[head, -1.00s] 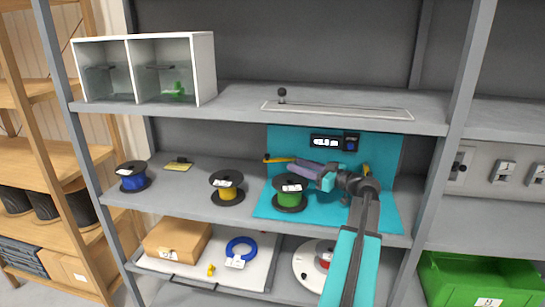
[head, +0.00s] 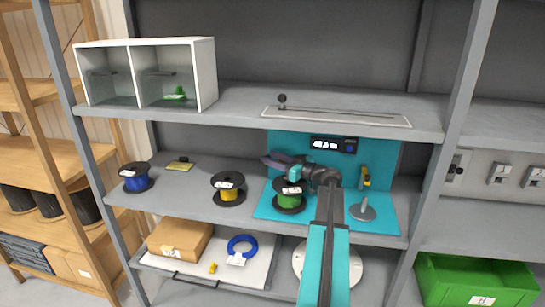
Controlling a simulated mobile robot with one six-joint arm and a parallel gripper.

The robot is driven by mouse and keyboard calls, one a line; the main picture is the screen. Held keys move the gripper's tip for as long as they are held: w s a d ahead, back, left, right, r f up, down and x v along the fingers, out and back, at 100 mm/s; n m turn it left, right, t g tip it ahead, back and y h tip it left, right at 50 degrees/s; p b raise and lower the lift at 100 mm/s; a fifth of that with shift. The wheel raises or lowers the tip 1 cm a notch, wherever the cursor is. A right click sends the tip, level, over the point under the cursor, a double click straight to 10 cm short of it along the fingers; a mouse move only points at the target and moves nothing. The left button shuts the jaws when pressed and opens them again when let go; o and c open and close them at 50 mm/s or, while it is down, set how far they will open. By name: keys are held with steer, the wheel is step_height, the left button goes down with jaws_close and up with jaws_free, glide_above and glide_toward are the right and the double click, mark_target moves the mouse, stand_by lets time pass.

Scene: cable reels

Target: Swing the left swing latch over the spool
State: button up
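The green spool (head: 290,200) with black flanges and a white label stands on the teal station (head: 265,211) on the middle shelf. My gripper (head: 268,160) reaches in from the right, above and behind the spool, with its fingertips at the spool's upper left. The left swing latch, a yellow arm, is hidden now, apparently behind my gripper; whether the fingers touch it I cannot tell. The fingers overlap in this view, so their opening is unclear.
A yellow spool (head: 229,195) and a blue spool (head: 136,183) stand to the left on the same shelf. A dark display box (head: 333,144) is on the teal back panel. A grey cone-shaped piece (head: 363,210) sits right of my arm. The upper shelf (head: 235,110) lies above.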

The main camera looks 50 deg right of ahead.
steer(key=shift+w, duration=0.2)
jaws_close()
stand_by(0.3)
